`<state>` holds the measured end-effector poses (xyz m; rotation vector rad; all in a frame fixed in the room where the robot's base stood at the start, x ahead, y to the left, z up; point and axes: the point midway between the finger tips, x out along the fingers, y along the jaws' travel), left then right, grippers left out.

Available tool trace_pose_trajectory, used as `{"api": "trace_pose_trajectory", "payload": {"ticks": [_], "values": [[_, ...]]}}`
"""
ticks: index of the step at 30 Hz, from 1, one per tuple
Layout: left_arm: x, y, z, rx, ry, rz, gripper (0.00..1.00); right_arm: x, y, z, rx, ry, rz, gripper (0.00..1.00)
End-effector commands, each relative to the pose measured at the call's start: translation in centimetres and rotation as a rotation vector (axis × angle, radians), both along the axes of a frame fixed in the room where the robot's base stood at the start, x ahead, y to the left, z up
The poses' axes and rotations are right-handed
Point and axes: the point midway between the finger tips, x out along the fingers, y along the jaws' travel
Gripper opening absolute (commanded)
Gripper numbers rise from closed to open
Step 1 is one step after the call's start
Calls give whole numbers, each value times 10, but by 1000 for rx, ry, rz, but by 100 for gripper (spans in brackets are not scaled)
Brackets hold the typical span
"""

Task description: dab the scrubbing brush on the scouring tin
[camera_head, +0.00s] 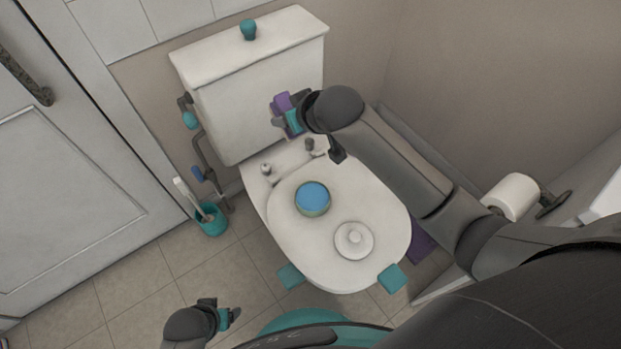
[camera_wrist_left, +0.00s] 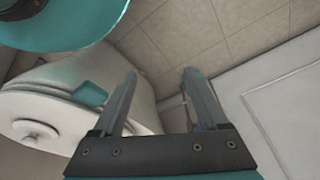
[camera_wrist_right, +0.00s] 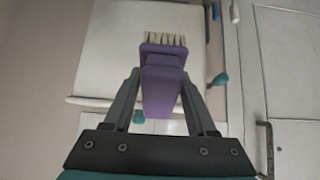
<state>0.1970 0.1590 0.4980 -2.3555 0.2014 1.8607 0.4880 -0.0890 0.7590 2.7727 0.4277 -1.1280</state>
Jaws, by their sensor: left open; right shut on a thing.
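My right gripper (camera_head: 291,117) is shut on the purple scrubbing brush (camera_head: 282,101), in front of the toilet's cistern. In the right wrist view the brush (camera_wrist_right: 163,78) sits between the fingers (camera_wrist_right: 160,92), with its pale bristles at the far end. The scouring tin (camera_head: 313,197), round with a blue top face, stands on the closed toilet lid, below and apart from the brush. A white round lid with a knob (camera_head: 354,240) lies beside the tin; it also shows in the left wrist view (camera_wrist_left: 36,130). My left gripper (camera_head: 229,316) is open and empty, low at the left.
The white toilet (camera_head: 285,235) has a cistern (camera_head: 250,100) with a teal knob (camera_head: 248,29) on top. A toilet brush in a teal holder (camera_head: 210,220) stands at the left. A paper roll (camera_head: 512,196) hangs at the right. Tiled floor at the left is mostly clear.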

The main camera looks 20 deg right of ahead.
Motion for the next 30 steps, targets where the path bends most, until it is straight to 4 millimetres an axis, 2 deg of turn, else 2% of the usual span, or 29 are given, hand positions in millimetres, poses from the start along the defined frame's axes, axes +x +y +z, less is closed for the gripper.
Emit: {"api": "trace_pose_trajectory", "payload": {"ticks": [1, 3, 6, 9, 12, 15, 30], "values": [[6, -1, -4, -2, -12, 1, 76, -6, -4, -35, 12, -9, -6, 12], [13, -2, 1, -3, -23, 3, 76, -12, -11, -66, 20, -37, -8, 12], [19, -3, 8, -5, -35, 4, 76, -22, -20, -105, 29, -76, -10, 12], [23, -3, 15, -5, -43, 5, 76, -31, -27, -130, 36, -105, -11, 12], [26, -3, 20, -6, -49, 6, 76, -37, -31, -145, 40, -125, -11, 12], [26, -3, 23, -6, -51, 7, 76, -40, -33, -151, 43, -136, -10, 12], [24, -3, 21, -5, -43, 6, 76, -41, -33, -150, 43, -138, -10, 12]]}}
